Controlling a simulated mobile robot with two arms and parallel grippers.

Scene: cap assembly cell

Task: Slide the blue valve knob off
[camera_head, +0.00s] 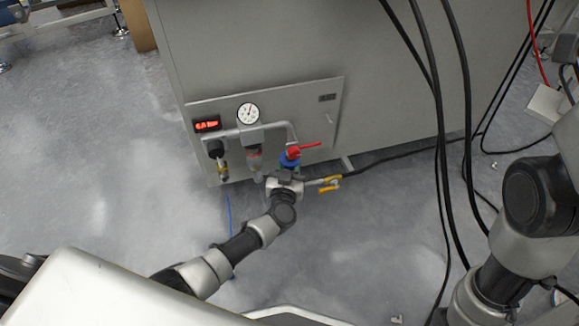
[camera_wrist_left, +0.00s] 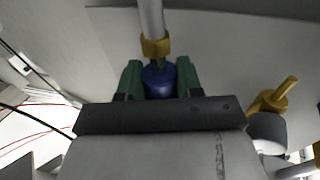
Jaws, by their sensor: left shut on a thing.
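The blue valve knob (camera_wrist_left: 159,82) sits between the two green fingers of my left gripper (camera_wrist_left: 158,80) in the left wrist view. A brass fitting and a grey pipe (camera_wrist_left: 151,18) are directly beyond it. In the head view, the blue knob (camera_head: 288,161) shows just above my left gripper (camera_head: 287,177), below a red valve handle (camera_head: 304,148). My left gripper is shut on the knob. The knob's lower part is hidden by the gripper. My right arm (camera_head: 525,215) shows at the right edge, but its gripper is out of view.
A grey cabinet (camera_head: 300,45) carries the valve panel, a round gauge (camera_head: 248,113) and a red-lit display (camera_head: 207,125). A yellow-handled valve (camera_head: 329,184) is close to the right of my left gripper. Black cables (camera_head: 438,130) hang at right. The floor at left is clear.

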